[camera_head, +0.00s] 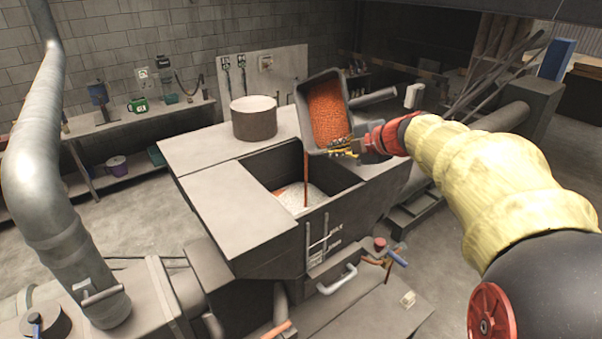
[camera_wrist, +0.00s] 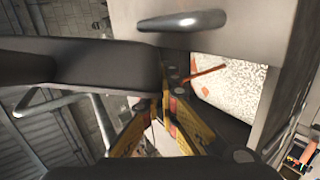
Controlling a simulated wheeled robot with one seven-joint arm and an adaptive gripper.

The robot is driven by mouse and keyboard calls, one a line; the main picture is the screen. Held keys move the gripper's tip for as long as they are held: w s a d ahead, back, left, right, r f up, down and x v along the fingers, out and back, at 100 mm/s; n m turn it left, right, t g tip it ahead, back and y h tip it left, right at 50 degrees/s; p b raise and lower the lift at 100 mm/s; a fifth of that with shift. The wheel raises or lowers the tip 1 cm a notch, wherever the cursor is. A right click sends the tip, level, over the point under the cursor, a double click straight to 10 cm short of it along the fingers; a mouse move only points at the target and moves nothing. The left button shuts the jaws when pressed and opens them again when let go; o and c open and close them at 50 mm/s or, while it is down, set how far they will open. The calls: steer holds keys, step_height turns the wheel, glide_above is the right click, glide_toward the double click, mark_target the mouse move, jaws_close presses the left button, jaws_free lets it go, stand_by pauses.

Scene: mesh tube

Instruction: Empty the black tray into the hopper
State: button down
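The black tray (camera_head: 303,118) is held steeply tilted above the open hopper (camera_head: 265,171) and contains orange pellets (camera_head: 327,112). A thin orange stream (camera_head: 306,178) falls from its lower edge into the hopper. White material (camera_head: 293,199) with orange patches lies inside the hopper. My gripper (camera_head: 346,146) is shut on the tray's near right edge. In the wrist view, the tray's dark wall (camera_wrist: 90,68) fills the left, with my gripper's yellow fingers (camera_wrist: 165,105) against it. The stream and the white hopper contents (camera_wrist: 235,88) show to the right.
A round drum (camera_head: 254,122) stands on the machine top behind the hopper. A large duct (camera_head: 40,180) rises at the left. A bench (camera_head: 120,128) with small items stands along the back wall. Handles (camera_head: 337,280) stick out from the machine's front.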

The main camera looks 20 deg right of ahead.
steer(key=shift+a+f+b, duration=0.1)
steer(key=shift+f+b, duration=0.1)
steer(key=shift+b, duration=0.4)
steer(key=shift+s+a+r+n+t+h, duration=0.2)
steer(key=shift+a+r+n+t+h, duration=0.1)
steer(key=shift+a+h, duration=0.1)
steer(key=a+n+h+b, duration=0.1)
steer(key=b, duration=0.2)
steer(key=s+a+n+t+h+b, duration=0.1)
steer(key=b, duration=0.2)
steer(key=shift+a+r+t, duration=0.1)
steer(key=shift+r+t, duration=0.05)
steer(key=shift+t, duration=0.15)
steer(key=shift+a+n+b, duration=0.1)
steer(key=shift+n+b, duration=0.3)
steer(key=shift+b, duration=0.15)
